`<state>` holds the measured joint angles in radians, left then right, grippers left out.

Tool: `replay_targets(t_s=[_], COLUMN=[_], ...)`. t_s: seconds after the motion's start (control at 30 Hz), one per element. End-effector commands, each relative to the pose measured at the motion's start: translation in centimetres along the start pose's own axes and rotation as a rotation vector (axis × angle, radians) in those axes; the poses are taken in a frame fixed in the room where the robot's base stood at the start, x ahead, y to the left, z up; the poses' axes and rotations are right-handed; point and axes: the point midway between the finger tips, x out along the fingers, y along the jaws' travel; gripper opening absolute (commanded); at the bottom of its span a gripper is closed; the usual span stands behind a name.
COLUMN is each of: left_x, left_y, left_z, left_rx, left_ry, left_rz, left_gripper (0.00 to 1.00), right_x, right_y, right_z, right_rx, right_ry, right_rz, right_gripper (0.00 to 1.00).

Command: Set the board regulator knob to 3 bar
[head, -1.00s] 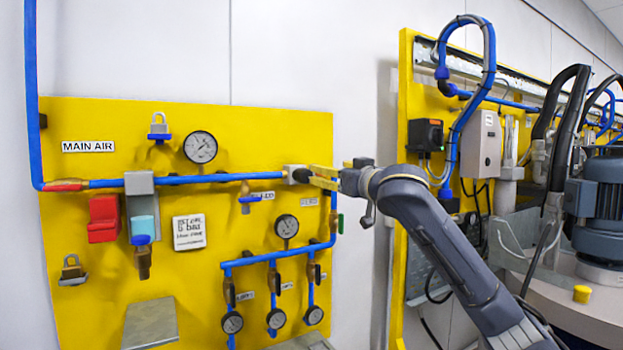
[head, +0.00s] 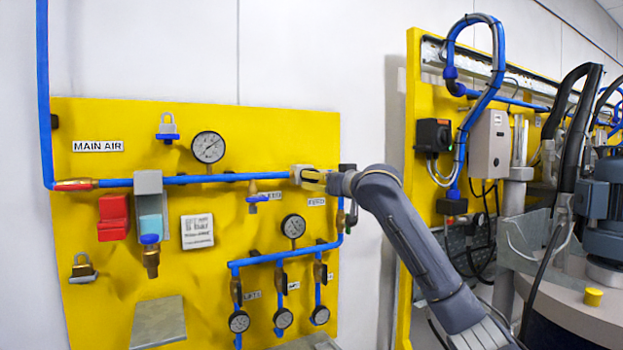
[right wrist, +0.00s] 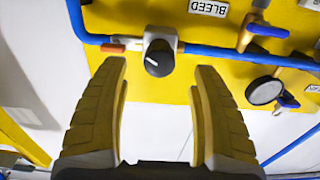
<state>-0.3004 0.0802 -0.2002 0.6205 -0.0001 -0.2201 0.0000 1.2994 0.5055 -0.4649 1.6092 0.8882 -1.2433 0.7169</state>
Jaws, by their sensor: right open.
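The regulator knob (right wrist: 159,58) is round and black with a white pointer line, on a pale regulator body (right wrist: 168,33) in the blue air line. In the right wrist view it lies ahead of and between the fingertips of my right gripper (right wrist: 160,72), with gaps on both sides. My left gripper is not in view.
Several small gauges and valves are below. A second yellow panel (head: 425,190) stands right.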

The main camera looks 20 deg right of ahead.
Motion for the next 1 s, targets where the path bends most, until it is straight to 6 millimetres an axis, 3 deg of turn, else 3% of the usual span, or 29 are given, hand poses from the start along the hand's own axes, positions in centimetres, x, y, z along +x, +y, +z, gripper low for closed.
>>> replay_targets(t_s=[0.2, 0.4, 1.0], left_x=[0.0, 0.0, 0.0], left_y=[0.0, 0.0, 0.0], left_z=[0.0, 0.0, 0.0], left_rx=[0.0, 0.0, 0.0], left_ry=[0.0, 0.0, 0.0], left_rz=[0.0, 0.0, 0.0], left_gripper=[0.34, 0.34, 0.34], right_x=[3.3, 5.2, 6.4], right_y=[0.0, 0.1, 0.0], right_z=[0.0, 0.0, 0.0], right_rx=[0.001, 0.0, -0.001], right_ry=[-0.001, -0.001, 0.0], right_rz=[0.001, 0.001, 0.001], right_gripper=[0.65, 0.65, 0.65])
